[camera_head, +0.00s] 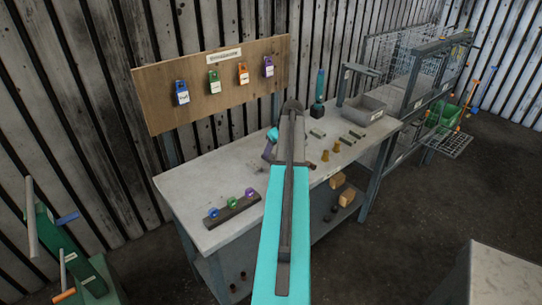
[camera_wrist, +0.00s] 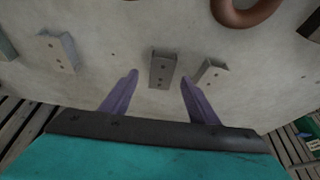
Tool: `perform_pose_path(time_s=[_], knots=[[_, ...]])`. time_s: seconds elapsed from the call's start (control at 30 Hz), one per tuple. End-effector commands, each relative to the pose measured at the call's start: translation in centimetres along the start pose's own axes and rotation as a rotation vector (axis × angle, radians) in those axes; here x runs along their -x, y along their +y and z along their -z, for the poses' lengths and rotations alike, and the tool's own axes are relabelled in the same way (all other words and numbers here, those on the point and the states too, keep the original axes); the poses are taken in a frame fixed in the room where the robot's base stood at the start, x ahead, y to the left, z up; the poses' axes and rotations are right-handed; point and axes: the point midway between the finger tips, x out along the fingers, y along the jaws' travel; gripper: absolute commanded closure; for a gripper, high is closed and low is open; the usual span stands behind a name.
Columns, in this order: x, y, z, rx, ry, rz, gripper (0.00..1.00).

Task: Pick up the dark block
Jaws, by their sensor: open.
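In the wrist view, a grey-brown block (camera_wrist: 163,68) with small dark holes lies on the pale bench top, just beyond and between my fingertips. It looks darker than the paler blocks on either side. I cannot tell for certain that it is the dark block the task names. My gripper (camera_wrist: 160,80) is open, its two purple fingers spread, with nothing between them. The fingers seem apart from the block; their height above the bench is hard to tell. In the head view, my arm hides most of the gripper and this block.
Paler blocks lie left (camera_wrist: 60,52) and right (camera_wrist: 210,73) of it. A brown ring (camera_wrist: 246,12) lies beyond. The bench (camera_head: 205,182) also bears a dark rack of coloured tags (camera_head: 232,210), brass pieces (camera_head: 337,146) and a grey bin (camera_head: 364,110). A tag board (camera_head: 150,90) stands behind.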

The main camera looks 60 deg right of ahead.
Motion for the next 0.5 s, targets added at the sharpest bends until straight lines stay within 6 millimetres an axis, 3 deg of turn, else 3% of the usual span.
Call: perform_pose_path(time_s=[0.3, 0.5], knots=[[-2.5, -0.2, 0.1, 0.001, 0.0, 0.001, 0.45], [-3.1, -0.3, 0.0, 0.001, 0.0, 0.001, 0.45]])
